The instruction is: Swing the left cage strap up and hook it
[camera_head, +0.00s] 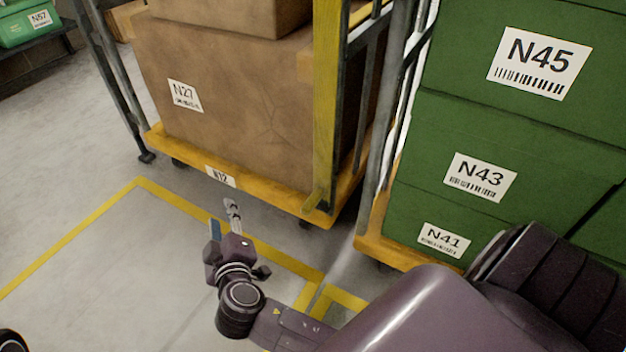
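The left cage is a cart with a yellow base (270,197) tagged N12, loaded with brown boxes, the lower one (230,110) labelled N27. A wide yellow strap (326,105) hangs down the cage's front right side. Its lower end lies near the base's front corner. My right gripper (232,207) is in front of and below the cage base, left of the strap, and apart from it in the picture. It points toward the cage and appears empty. It is seen nearly edge-on, so its finger gap is unclear.
A second cage with a yellow base (392,250) stands close on the right, holding green crates (500,130) labelled N45, N43 and N41. Yellow floor lines (75,232) cross the grey floor. A green bin (25,28) sits on a shelf at top left. The left floor is clear.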

